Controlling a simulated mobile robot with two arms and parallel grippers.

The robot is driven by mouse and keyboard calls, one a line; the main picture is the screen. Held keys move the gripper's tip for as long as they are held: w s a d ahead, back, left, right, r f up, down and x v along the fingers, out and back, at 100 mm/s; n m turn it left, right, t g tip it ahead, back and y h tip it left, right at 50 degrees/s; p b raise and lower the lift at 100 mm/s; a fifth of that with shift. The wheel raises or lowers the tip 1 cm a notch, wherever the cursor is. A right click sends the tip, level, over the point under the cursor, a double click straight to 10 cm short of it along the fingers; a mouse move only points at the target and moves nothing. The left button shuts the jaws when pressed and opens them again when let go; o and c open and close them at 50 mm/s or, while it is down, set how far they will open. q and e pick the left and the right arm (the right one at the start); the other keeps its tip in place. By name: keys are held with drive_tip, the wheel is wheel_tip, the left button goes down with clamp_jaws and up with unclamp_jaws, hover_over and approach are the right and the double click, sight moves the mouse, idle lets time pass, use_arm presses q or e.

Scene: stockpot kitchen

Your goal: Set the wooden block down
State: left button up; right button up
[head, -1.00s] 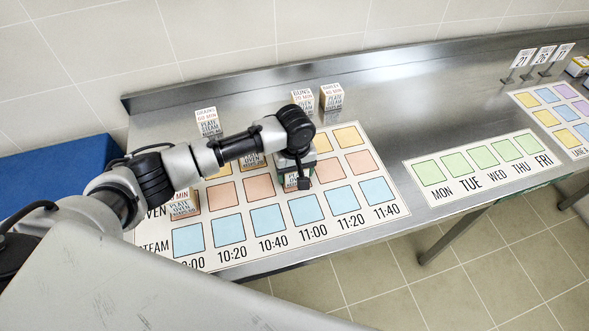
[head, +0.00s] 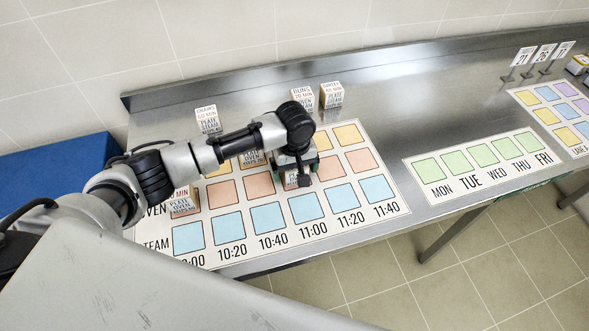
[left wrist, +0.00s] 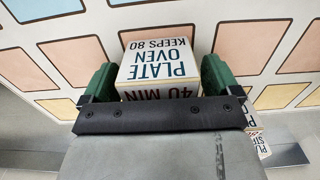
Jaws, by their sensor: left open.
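The wooden block (left wrist: 156,65), lettered PLATE OVEN, KEEPS 80 and 40 MIN, stands between the green fingers of my left gripper (left wrist: 157,78) in the left wrist view. A gap shows on each side of it, so the gripper is open around it. In the head view my left gripper (head: 298,174) is over the orange row of the printed board (head: 355,219), in the 11:00 column. Part of the block (head: 290,181) shows below it there and appears to rest on the board. My right gripper is not in view.
Another block (head: 183,200) sits at the board's left, and one (head: 251,158) is partly behind my arm. Several lettered blocks, such as one (head: 332,95), stand behind the board. A weekday strip (head: 480,165) lies to the right, with bare steel between.

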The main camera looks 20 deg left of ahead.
use_arm(q)
wheel_tip(320, 180, up, 11)
drive_tip(key=shift+r+b, duration=0.2)
drive_tip(key=shift+b, duration=0.4)
